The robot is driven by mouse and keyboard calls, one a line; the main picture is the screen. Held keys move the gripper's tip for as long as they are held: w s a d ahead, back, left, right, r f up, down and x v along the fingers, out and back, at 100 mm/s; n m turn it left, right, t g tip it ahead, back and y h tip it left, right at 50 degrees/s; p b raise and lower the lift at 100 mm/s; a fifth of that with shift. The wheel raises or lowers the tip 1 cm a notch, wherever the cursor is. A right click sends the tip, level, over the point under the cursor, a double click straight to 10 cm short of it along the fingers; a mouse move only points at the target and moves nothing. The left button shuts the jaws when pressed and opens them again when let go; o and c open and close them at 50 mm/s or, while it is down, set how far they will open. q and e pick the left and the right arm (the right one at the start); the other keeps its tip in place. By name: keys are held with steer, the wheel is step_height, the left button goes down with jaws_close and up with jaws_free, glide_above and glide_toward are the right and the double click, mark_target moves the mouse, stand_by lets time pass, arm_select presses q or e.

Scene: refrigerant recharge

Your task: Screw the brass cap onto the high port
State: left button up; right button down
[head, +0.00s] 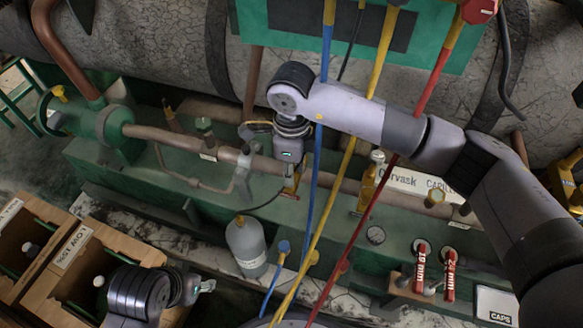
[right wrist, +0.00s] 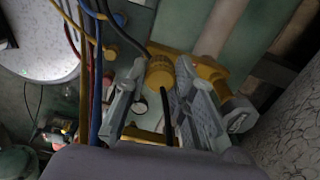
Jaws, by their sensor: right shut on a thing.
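My right gripper (head: 289,180) reaches down from the upper right in the head view to a yellow valve fitting on the long pipe. In the right wrist view its two fingers (right wrist: 160,85) stand on either side of a ribbed brass cap (right wrist: 160,72), and the gripper is shut on it. The cap is close against a yellow valve body (right wrist: 207,70); whether it is seated on the port there cannot be told. In the head view the gripper hides the cap. My left gripper (head: 204,287) is at the lower left, away from the pipe; its fingers are unclear.
Blue (head: 318,160), yellow (head: 335,205) and red (head: 372,202) hoses hang beside my right wrist. A grey bottle (head: 247,248) stands below. Two red-handled wrenches (head: 420,268) and a CAPS tray (head: 494,306) are at lower right. A wooden bin (head: 105,238) is at lower left.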

steer(key=m, duration=0.3)
steer(key=shift+m+p, duration=0.3)
